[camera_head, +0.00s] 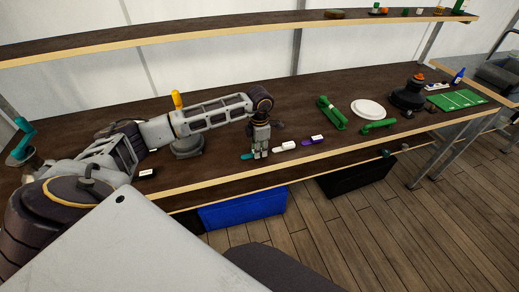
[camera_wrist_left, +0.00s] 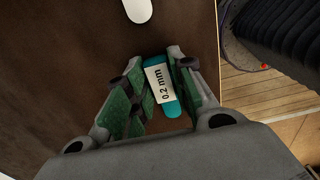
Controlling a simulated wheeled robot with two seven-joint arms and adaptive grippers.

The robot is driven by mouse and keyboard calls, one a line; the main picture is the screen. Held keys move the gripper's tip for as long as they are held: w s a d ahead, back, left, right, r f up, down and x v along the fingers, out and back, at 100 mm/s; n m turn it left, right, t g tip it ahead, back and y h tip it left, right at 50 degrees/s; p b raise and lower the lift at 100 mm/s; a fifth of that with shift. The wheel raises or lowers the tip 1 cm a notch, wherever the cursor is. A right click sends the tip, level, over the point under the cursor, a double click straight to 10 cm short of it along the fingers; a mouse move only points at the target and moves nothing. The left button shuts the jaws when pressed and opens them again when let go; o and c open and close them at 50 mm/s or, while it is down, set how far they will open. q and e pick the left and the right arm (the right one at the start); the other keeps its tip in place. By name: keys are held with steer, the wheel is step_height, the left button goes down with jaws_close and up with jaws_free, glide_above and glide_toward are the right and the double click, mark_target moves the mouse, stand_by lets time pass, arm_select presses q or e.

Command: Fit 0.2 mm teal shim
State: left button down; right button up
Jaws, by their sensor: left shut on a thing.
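The teal shim (camera_head: 246,156) is at the front edge of the dark bench, beside my left gripper (camera_head: 261,155), which points straight down. In the left wrist view the teal shim (camera_wrist_left: 158,65) carries a white label reading 0.2 mm. It lies between the green-padded fingers of my left gripper (camera_wrist_left: 158,92), which is shut on it. Whether the shim is clear of the bench top is hard to tell. A white shim (camera_head: 285,146) and a purple shim (camera_head: 312,140) lie in a row to the right. My right gripper is not in view.
Green parts (camera_head: 331,114) and (camera_head: 378,126), a white disc (camera_head: 368,109), a black device (camera_head: 408,96) and a green mat (camera_head: 456,99) are farther right on the bench. A shelf (camera_head: 220,30) runs above the back. A blue bin (camera_head: 243,210) stands below the front edge.

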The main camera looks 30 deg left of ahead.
arm_select(q)
steer(key=shift+r+p, duration=1.25)
steer(key=shift+r, duration=1.25)
